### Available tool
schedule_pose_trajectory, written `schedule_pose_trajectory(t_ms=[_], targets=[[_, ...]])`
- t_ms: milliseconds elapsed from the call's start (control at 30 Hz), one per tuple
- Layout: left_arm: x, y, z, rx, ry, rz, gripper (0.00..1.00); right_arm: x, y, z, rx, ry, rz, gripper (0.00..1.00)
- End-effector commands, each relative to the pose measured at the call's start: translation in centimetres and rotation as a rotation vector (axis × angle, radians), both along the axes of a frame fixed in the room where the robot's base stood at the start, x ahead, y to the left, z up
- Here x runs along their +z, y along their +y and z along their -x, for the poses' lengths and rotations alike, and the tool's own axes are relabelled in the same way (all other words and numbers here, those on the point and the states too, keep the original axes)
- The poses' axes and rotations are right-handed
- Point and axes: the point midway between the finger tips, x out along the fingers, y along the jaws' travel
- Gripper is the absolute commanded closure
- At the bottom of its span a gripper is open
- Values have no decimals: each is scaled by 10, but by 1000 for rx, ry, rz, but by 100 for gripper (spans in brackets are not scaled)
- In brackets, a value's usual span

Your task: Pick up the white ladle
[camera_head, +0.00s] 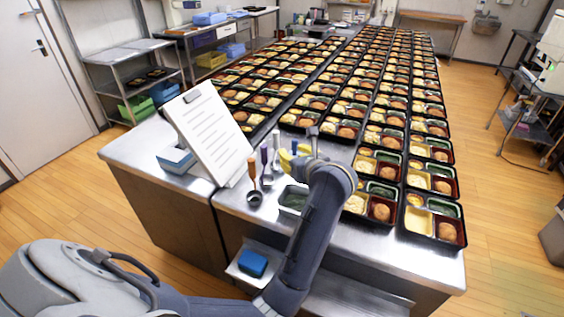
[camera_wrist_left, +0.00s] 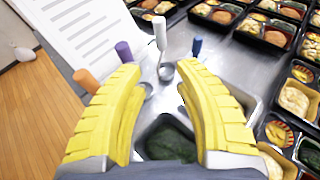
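The white ladle (camera_head: 276,141) stands upright with its handle up on the steel counter, just behind my left gripper. In the left wrist view the white ladle (camera_wrist_left: 160,33) is beyond the gap between the fingers, its round metal bowl at the bottom. My left gripper (camera_head: 292,157) has yellow fingers; in the left wrist view (camera_wrist_left: 160,82) they are spread apart with nothing between the tips. My right gripper is not in view.
An orange-handled ladle (camera_head: 252,170) and a purple-handled ladle (camera_head: 265,155) stand left of it; a blue handle (camera_wrist_left: 196,46) is on the right. A clipboard (camera_head: 210,130) leans behind. A dark green-filled container (camera_wrist_left: 165,140) sits below the fingers. Bento trays (camera_head: 435,222) fill the right.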

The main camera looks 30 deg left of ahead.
Motion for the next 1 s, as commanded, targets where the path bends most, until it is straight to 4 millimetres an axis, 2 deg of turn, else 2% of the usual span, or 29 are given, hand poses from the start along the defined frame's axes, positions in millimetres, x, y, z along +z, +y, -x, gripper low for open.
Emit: schedule_pose_trajectory(t_ms=[600,1000], targets=[[-35,74,-58,-1,2,0,68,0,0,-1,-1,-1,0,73],[-42,91,-72,0,1,1,68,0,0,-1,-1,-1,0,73]])
